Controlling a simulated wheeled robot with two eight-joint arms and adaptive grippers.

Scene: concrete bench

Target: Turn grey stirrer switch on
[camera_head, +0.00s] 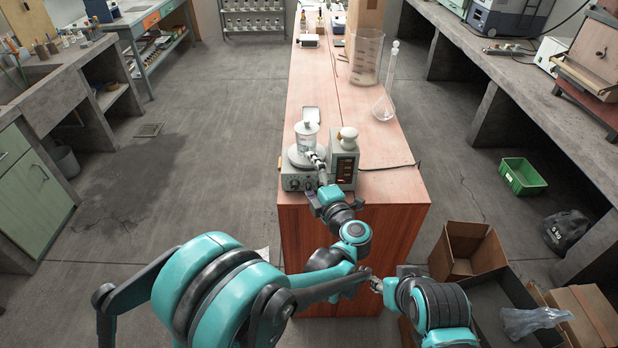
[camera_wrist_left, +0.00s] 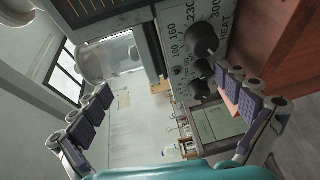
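The grey stirrer (camera_head: 297,183) stands at the near end of the wooden-topped bench, with a glass beaker (camera_head: 307,137) on its plate. In the left wrist view its grey front panel (camera_wrist_left: 178,28) has a large black knob (camera_wrist_left: 201,39) by a HEAT scale and smaller black controls (camera_wrist_left: 200,88) beside it. My left gripper (camera_head: 316,160) is at the stirrer's front, partly covering it. In the wrist view this gripper (camera_wrist_left: 168,104) is open and empty, its right fingers close to the small controls; contact cannot be told. My right gripper (camera_head: 376,285) is low by the bench's near end, its fingers unclear.
A grey box with an orange display (camera_head: 344,168) stands right of the stirrer. A large clear cylinder (camera_head: 366,57) and a glass flask (camera_head: 384,107) stand farther back. A cable (camera_head: 392,167) runs to the right edge. Cardboard boxes (camera_head: 467,250) lie on the floor at right.

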